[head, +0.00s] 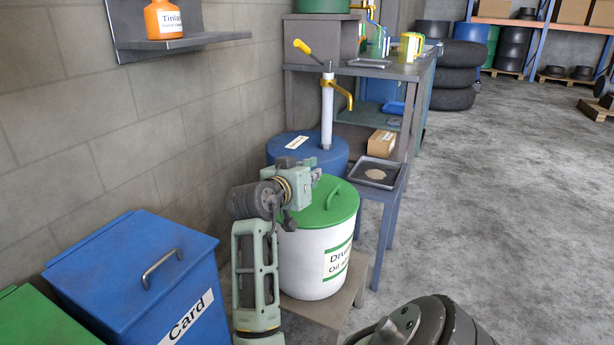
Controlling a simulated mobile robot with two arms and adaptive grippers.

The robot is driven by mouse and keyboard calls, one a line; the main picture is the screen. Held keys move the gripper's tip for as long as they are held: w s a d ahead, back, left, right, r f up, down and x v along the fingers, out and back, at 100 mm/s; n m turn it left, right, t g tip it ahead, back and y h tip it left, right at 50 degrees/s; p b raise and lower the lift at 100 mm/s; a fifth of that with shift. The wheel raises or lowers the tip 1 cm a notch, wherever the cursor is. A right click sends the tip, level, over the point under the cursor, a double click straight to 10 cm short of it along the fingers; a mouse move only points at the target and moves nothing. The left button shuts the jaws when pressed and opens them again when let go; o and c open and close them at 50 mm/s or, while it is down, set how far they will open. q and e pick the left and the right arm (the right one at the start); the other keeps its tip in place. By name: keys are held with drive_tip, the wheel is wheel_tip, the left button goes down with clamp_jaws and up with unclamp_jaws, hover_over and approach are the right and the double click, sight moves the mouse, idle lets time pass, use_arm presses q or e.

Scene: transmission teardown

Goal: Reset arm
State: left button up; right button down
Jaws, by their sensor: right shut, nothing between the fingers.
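My right gripper (301,181) is at the end of the grey-green arm that rises from the bottom of the head view. It is shut and empty. In the picture it lies in front of the back left part of the green lid (330,207) of a white drum (308,262); I cannot tell how far apart they are. Its fingers are small and partly hidden. My left gripper is not in view.
A blue bin (125,262) labelled "Card" stands at the left, a green bin (40,318) beside it. A blue drum (333,160) with a hand pump (327,110), a small table with a tray (372,186) and a workbench (345,71) stand behind. Floor (510,210) at right is clear.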

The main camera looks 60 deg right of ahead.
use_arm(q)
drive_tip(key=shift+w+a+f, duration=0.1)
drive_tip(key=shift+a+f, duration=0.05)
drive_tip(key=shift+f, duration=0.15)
